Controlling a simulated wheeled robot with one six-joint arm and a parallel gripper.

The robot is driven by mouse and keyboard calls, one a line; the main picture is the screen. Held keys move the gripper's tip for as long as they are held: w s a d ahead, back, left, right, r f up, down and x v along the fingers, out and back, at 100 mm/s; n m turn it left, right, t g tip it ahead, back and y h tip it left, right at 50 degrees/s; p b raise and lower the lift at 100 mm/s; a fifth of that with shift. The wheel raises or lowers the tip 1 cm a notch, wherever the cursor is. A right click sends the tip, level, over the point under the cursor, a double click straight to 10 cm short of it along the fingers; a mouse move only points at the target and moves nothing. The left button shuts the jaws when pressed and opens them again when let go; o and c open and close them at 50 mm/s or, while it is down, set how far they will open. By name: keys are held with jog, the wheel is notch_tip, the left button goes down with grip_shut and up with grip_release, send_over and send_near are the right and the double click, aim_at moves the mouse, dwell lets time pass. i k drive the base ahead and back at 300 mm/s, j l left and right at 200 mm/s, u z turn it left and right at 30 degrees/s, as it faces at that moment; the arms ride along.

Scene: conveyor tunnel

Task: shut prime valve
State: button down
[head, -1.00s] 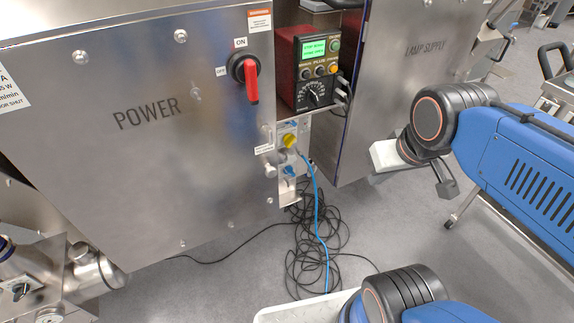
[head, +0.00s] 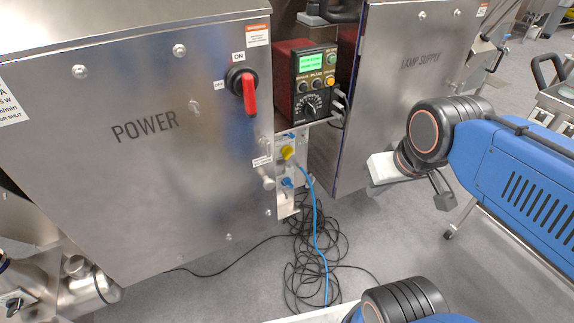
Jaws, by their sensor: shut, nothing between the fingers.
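A small fittings panel sits low between two steel cabinets. It carries a yellow knob (head: 287,152) with a blue hose at it and a blue fitting (head: 287,182) below. No legible label tells me which one is the prime valve, and I cannot read whether either is open or shut. My gripper (head: 380,170), a pale block at the end of my blue arm, is shut and empty. In the picture it is to the right of the fittings panel, apart from it, in front of the lamp supply cabinet. Its fingertips are not clear.
The power cabinet (head: 140,170) has a red switch handle (head: 249,95) pointing down. A controller with a green display (head: 313,62) stands above the fittings. The lamp supply cabinet (head: 400,60) is at right. Tangled black cable (head: 310,265) and blue hose (head: 316,225) lie on the floor.

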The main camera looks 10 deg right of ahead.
aim_at(286, 152)
jog(key=j+u, duration=0.15)
jog(key=j, duration=0.75)
jog(key=j+u, duration=0.2)
jog(key=j, duration=0.75)
jog(key=i, duration=0.05)
